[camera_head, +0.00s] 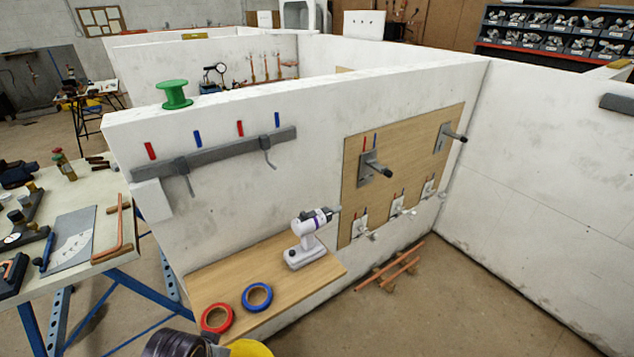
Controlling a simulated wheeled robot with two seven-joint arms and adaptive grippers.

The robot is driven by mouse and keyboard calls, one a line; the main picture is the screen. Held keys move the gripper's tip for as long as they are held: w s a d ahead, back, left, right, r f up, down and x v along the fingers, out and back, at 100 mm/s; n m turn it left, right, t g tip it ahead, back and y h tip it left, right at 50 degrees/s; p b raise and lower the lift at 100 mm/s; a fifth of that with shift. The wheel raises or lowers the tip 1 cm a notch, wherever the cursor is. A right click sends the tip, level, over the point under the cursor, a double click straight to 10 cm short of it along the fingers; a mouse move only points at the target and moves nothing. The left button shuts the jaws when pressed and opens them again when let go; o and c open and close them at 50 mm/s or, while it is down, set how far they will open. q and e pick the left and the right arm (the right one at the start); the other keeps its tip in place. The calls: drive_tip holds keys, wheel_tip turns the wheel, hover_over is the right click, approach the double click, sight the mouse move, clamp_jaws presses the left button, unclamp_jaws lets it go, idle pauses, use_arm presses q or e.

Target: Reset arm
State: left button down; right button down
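Neither of my grippers shows in the head view, and no arm can be made out for certain. A white drill (307,240) stands upright on a wooden shelf (262,262) against the low white wall. A red tape roll (217,318) and a blue tape roll (257,297) lie near the shelf's front end. A green spool (174,95) stands on top of the wall.
A grey rail (215,153) with hooks and a wooden panel (395,170) with protruding brackets are on the wall. Copper pipes (390,271) lie on the floor. A workbench (90,215) stands at left. A dark rounded thing (172,344) and a yellow one (250,348) are cut off below.

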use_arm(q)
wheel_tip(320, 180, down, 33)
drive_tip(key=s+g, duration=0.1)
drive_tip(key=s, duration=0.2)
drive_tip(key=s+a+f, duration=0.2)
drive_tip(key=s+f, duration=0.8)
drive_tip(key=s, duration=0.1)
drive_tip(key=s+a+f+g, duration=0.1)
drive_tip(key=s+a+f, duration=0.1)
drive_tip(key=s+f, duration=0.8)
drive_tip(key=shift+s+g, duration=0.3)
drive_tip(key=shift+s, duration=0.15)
